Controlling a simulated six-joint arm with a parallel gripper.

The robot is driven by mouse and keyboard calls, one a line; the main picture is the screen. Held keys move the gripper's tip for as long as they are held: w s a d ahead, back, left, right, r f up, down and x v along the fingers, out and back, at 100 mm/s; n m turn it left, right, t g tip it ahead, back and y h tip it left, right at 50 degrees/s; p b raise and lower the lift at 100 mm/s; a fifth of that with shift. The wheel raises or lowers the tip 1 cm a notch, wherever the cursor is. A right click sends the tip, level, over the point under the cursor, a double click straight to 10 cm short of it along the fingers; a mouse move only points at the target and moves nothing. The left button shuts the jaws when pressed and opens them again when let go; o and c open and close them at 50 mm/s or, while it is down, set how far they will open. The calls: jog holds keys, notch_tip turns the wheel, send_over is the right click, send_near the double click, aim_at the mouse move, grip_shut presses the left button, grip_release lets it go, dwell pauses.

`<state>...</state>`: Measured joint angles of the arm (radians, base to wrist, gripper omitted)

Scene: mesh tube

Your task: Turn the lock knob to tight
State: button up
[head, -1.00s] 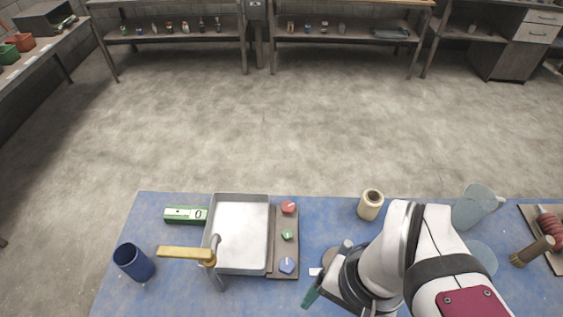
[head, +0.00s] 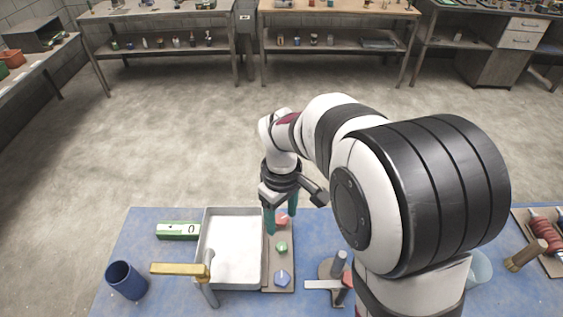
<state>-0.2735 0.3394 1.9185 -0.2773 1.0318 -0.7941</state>
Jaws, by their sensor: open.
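A brown strip (head: 269,262) beside the sink tray carries a red knob (head: 282,219), a green knob (head: 281,247) and a blue knob (head: 282,278). No label is readable, so I cannot tell which is the lock knob. My gripper (head: 281,220) points down at the red knob at the strip's far end. Its green fingers are apart, one on either side of the red knob in the picture, and partly hide it. I cannot tell whether they touch it.
A green box with a dial (head: 178,231) and a blue cup (head: 126,280) stand further left. A grey upright part on a base (head: 339,263) stands to the right.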

aim_at(282, 246)
notch_tip(282, 246, down, 12)
jog(key=shift+r, duration=0.2)
grip_shut()
